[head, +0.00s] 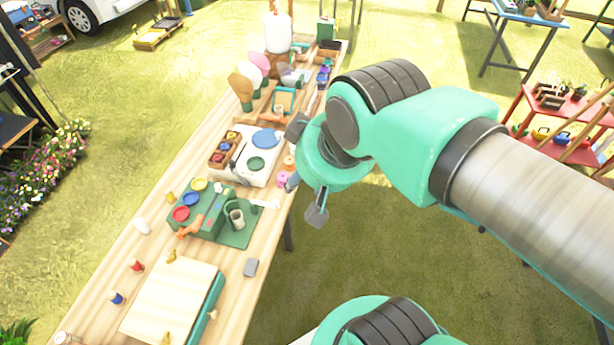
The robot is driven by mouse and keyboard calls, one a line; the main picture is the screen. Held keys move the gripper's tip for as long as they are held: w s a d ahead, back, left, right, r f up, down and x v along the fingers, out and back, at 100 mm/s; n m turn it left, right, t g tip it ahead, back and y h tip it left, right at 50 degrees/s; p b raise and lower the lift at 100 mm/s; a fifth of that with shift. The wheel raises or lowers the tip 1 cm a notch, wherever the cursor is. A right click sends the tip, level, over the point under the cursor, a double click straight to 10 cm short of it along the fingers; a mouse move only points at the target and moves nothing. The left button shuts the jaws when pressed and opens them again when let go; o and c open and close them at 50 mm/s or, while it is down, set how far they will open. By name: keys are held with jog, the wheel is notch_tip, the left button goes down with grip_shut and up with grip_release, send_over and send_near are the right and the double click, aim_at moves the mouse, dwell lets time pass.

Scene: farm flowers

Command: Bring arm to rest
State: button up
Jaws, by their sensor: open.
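My arm reaches in from the right side of the head view, with teal joints and a pale wrapped link. My gripper (304,168) hangs at its end, beside the right edge of the long wooden table (118,238). Its dark fingers are spread apart, one near the table's edge and one lower over the grass. Nothing shows between them. The arm's wrist hides part of the gripper, and I cannot tell its height above the table.
The table holds a green board (236,232) with a cup (237,219), a white tray (262,172) and a large pale book or board (172,302). Grass (345,250) lies open right of the table. A red shelf (545,100) stands at the far right, flowers (45,175) at left.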

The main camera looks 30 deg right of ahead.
jog(key=shift+f, duration=0.1)
notch_tip(320, 180, down, 5)
jog(key=b, duration=0.5)
